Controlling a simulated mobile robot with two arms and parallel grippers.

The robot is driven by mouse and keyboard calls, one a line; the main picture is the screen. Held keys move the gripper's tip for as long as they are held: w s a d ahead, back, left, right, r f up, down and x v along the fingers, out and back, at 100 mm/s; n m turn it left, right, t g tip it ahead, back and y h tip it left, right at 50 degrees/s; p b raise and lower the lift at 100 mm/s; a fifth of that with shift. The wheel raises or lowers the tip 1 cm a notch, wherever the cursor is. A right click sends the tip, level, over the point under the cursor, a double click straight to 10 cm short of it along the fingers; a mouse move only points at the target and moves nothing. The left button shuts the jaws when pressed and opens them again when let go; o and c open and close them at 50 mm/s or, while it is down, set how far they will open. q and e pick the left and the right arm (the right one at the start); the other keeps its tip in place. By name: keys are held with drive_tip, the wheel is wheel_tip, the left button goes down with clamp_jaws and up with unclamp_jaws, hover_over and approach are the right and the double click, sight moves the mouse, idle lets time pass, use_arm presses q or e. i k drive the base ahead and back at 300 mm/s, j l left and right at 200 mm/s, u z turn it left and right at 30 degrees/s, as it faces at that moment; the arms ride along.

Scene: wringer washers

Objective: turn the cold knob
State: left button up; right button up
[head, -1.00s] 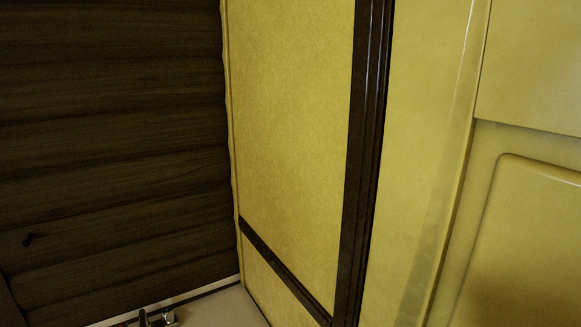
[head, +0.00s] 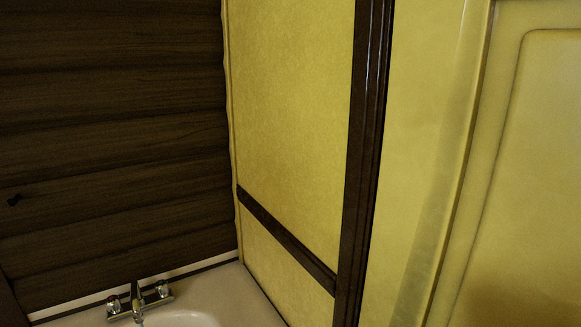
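A chrome faucet (head: 138,300) stands at the back of a pale sink (head: 190,320) at the bottom left of the head view. It has two knobs beside a short central spout. The left knob (head: 114,304) shows a reddish mark. The right knob (head: 162,288) shows no clear colour mark, so its label cannot be read. A small pale bluish streak shows under the spout; I cannot tell if it is water. The sink is cut off by the bottom edge. Neither of my grippers is in view.
A dark wood-plank wall (head: 110,130) rises behind the faucet. A yellow panel (head: 290,110) with dark trim (head: 362,150) stands right of the sink. A yellow moulded door or panel (head: 530,170) fills the far right. The pale counter (head: 240,290) beside the sink is clear.

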sight(162, 288)
drive_tip(key=u, duration=1)
